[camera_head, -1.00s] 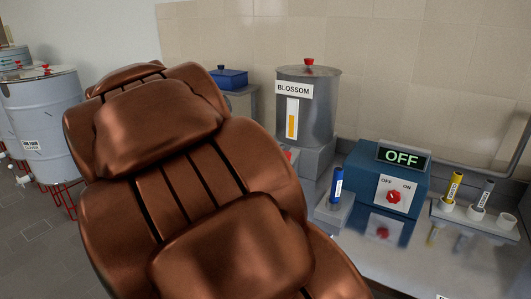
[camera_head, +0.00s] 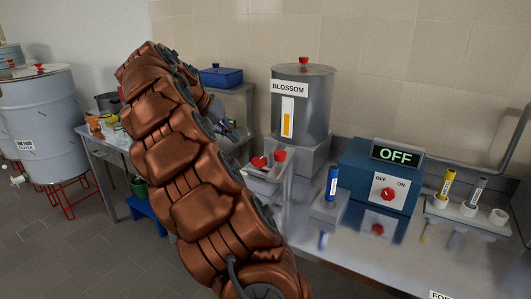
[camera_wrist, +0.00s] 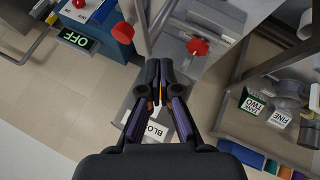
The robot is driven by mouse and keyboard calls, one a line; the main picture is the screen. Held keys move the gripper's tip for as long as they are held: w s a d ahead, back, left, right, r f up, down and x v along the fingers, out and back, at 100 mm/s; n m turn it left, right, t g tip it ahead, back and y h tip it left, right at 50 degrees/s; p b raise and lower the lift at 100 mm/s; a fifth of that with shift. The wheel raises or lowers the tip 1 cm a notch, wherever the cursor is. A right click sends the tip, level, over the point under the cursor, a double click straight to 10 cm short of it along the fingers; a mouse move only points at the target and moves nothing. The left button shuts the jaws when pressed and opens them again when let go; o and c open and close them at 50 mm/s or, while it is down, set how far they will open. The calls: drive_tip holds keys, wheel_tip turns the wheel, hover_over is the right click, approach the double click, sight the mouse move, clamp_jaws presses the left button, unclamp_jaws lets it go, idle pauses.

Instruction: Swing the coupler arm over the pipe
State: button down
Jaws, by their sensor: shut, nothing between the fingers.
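My gripper (camera_wrist: 161,75) is shut and empty in the middle of the wrist view. In the head view my copper-coloured arm covers most of it. A steel tank labelled BLOSSOM (camera_head: 305,105) stands on a grey block at the back of the bench. In front of it are two red knobs (camera_head: 258,161) by a pale tray or box (camera_head: 267,180). Red knobs (camera_wrist: 198,47) also show beyond my fingertips in the wrist view. A grey pipe (camera_head: 470,164) runs along the wall at the right. I cannot pick out the coupler arm with certainty.
A blue box (camera_head: 410,196) with a red switch reads OFF. A blue vial (camera_head: 333,184) and a vial rack (camera_head: 467,211) stand nearby. A blue-lidded container (camera_head: 222,77) is at the back. A grey drum (camera_head: 42,115) stands left. The bench front (camera_head: 375,262) is mostly clear.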

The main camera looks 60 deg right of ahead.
sight(283, 157)
drive_tip(key=shift+d, duration=0.1)
idle(0.3)
drive_tip(key=s+d+f+p, duration=0.4)
drive_tip(key=s+d+f, duration=0.2)
drive_tip(key=d+f, duration=0.1)
drive_tip(key=shift+s+d+f+p, duration=0.15)
drive_tip(key=shift+s+p, duration=0.05)
drive_tip(key=shift+p, duration=0.15)
idle(0.4)
drive_tip(key=shift+s, duration=0.1)
